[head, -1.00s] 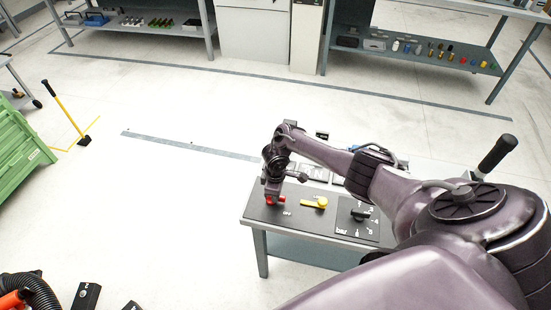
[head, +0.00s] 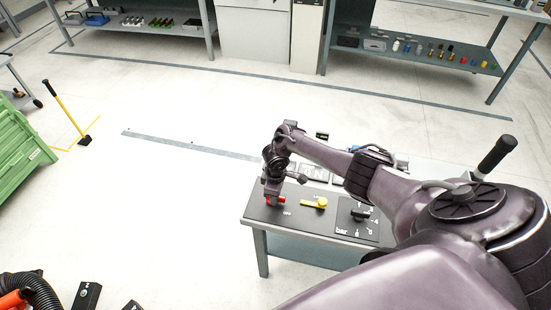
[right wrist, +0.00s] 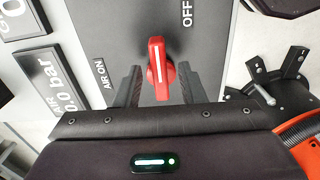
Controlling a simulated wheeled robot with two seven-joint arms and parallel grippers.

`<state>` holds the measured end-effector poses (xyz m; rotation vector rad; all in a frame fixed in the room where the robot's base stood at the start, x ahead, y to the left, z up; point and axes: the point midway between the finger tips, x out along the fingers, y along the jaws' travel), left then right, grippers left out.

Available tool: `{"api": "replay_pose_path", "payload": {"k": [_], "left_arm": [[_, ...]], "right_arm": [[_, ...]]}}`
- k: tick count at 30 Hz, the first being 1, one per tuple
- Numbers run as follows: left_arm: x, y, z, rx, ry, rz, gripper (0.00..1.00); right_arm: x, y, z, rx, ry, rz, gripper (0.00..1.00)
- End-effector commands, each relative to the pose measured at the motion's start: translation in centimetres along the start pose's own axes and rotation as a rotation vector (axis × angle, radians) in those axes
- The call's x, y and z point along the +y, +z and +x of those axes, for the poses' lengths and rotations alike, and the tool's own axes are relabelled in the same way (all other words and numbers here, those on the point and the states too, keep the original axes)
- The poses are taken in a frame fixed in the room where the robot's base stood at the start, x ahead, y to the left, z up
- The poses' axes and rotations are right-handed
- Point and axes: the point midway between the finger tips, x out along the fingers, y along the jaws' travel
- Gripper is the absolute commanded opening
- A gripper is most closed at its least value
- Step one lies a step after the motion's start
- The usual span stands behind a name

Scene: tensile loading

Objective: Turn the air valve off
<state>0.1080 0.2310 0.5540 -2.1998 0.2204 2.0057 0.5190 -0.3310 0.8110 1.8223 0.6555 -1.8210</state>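The red air valve handle (right wrist: 160,68) has a white stripe and stands on a dark panel in the right wrist view. Its stripe runs nearly vertically in the picture, between the "AIR ON" label on the left and the "OFF" label at upper right. My right gripper (right wrist: 159,88) is open, with one dark finger on each side of the handle and visible gaps. In the head view the red handle (head: 275,200) is partly hidden below my right gripper (head: 271,193). Black parts at the bottom left seem to be my left gripper (head: 108,302), cut by the frame edge.
On the same bench (head: 262,232) are a yellow-handled valve (head: 314,203) and a black knob (head: 360,214) with a bar scale. A pressure plate (right wrist: 55,80) lies left of the handle. Shelves stand at the back.

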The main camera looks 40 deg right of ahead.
Motion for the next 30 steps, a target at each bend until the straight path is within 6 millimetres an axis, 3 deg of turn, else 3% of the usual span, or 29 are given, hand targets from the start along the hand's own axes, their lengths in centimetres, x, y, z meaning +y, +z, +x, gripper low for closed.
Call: {"api": "replay_pose_path", "payload": {"k": [5, 18, 30], "left_arm": [[0.0, 0.0, -0.1, 0.0, 0.0, 0.0, 0.0], [0.0, 0.0, -0.6, 0.0, 0.0, 0.0, 0.0], [0.0, 0.0, -0.6, 0.0, 0.0, 0.0, 0.0]], "right_arm": [[0.1, 0.0, -0.6, 0.0, 0.001, 0.001, 0.36], [0.0, 0.0, -7.1, 0.0, 0.001, -0.001, 0.36], [0.0, 0.0, -7.8, -0.001, 0.0, 0.0, 0.36]]}}
